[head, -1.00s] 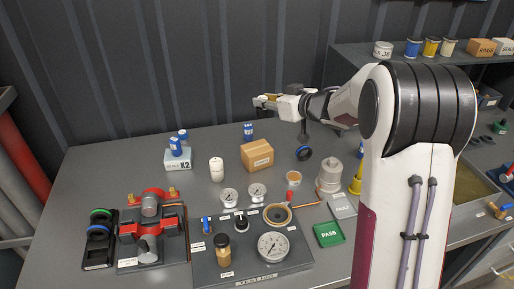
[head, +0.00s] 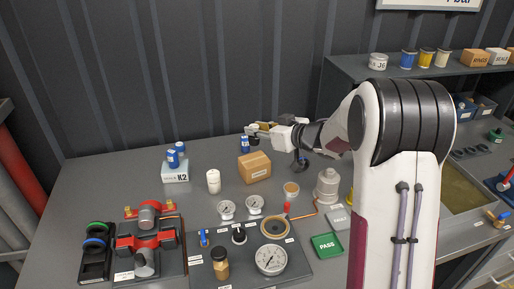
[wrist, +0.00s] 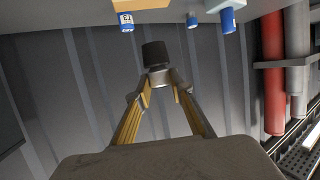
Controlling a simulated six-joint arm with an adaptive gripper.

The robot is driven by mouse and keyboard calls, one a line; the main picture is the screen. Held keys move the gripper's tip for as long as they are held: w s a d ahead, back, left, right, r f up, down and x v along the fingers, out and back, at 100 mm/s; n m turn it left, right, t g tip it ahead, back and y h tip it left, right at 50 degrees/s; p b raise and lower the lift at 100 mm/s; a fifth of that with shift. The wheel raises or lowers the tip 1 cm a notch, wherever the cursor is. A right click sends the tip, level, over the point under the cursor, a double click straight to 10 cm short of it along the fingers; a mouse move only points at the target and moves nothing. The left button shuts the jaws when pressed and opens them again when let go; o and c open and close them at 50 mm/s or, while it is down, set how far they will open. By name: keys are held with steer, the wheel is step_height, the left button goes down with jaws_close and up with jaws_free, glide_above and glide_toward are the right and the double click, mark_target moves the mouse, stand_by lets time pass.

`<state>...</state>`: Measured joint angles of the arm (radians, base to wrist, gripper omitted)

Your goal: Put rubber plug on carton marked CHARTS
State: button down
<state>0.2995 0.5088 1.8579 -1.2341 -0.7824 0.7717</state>
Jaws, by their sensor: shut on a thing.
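My gripper (head: 257,129) is shut on a dark, roughly cylindrical rubber plug (wrist: 155,54), which shows between the fingertips in the wrist view. A brown carton (head: 254,168) stands on the bench below my gripper in the head view, with a gap between them. Its small label is too small to read, so I cannot confirm that it says CHARTS. A tan carton edge (wrist: 140,4) also shows at the top of the wrist view, apart from the plug.
A blue can (head: 245,143) stands behind the carton. A white candle-like cylinder (head: 213,181), a K2 box (head: 175,172) with blue cans, and a gauge panel (head: 250,262) are nearby. More labelled cartons (head: 474,57) stand on the right shelf.

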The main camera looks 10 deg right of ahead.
mark_target(258, 144)
steer(key=shift+f, duration=1.25)
steer(key=shift+f, duration=1.9)
steer(key=shift+f, duration=0.1)
steer(key=c, duration=1.8)
jaws_free()
steer(key=shift+s+r, duration=0.1)
steer(key=shift+r, duration=0.1)
steer(key=v, duration=1.1)
steer(key=shift+s+d+r, duration=0.1)
steer(key=shift+s+d, duration=0.1)
steer(key=shift+s, duration=0.15)
